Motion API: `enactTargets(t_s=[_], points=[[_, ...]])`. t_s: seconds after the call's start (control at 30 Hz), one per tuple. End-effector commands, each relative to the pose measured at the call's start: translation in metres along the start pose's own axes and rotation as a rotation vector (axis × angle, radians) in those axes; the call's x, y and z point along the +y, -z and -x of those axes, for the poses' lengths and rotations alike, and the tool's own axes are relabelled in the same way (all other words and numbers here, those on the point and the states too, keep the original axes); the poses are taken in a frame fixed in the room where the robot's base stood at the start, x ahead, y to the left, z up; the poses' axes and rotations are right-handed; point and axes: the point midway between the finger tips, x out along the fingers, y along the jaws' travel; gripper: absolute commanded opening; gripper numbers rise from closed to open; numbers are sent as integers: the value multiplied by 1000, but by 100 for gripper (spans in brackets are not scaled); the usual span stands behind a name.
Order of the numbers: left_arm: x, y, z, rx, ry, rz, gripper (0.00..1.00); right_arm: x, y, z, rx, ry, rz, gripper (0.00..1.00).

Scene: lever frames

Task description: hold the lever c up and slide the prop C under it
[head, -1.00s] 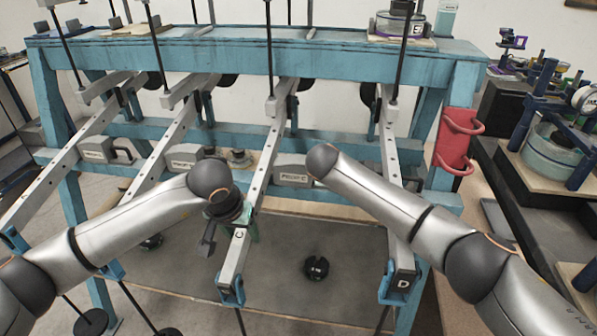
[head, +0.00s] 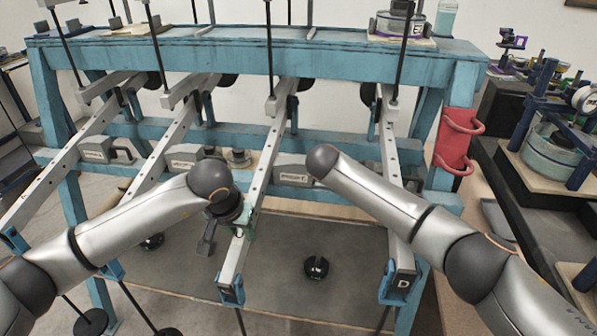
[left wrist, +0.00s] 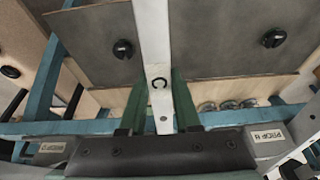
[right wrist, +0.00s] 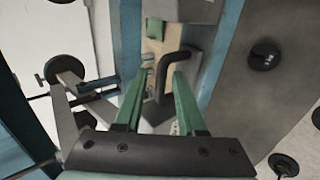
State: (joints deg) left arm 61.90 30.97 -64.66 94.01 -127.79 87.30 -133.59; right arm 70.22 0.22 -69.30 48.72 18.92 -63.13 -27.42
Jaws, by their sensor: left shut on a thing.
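Lever c (head: 262,165) is the pale bar with a C near its front end, sloping down toward me. My left gripper (left wrist: 155,105) is shut on it, a green finger on each side just behind the C. In the head view this gripper (head: 238,222) is partly hidden by its own wrist. Prop C (head: 292,173), a grey labelled block, rests on the blue cross rail right of lever c. Its black bent handle (right wrist: 172,65) shows in the right wrist view, ahead of and between the fingers of my open right gripper (right wrist: 155,90). That gripper is hidden behind my arm in the head view.
Prop B (head: 183,162) sits on the rail left of lever c, and lever D (head: 393,185) is to the right. A red holder (head: 455,140) is fixed to the right post.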

Motion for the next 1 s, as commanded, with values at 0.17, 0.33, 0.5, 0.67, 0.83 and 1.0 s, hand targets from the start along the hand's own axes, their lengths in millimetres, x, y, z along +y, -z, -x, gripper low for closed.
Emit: enactTargets(t_s=[0.17, 0.33, 0.5, 0.67, 0.83, 1.0], points=[[0, 3, 8, -15, 0, 1, 0, -3, -5, -3, -11, 6, 0, 42], [0, 6, 17, -31, 0, 2, 0, -3, -5, -4, -12, 6, 0, 42], [0, 9, 26, -47, 0, 2, 0, -3, -6, -4, -12, 7, 0, 42], [-1, 12, 34, -61, 0, 3, 0, -3, -6, -4, -13, 7, 0, 42], [-1, 15, 43, -76, 0, 3, 0, -3, -6, -4, -13, 7, 0, 42], [-1, 18, 51, -91, 0, 4, 0, -3, -6, -3, -13, 7, 0, 42]])
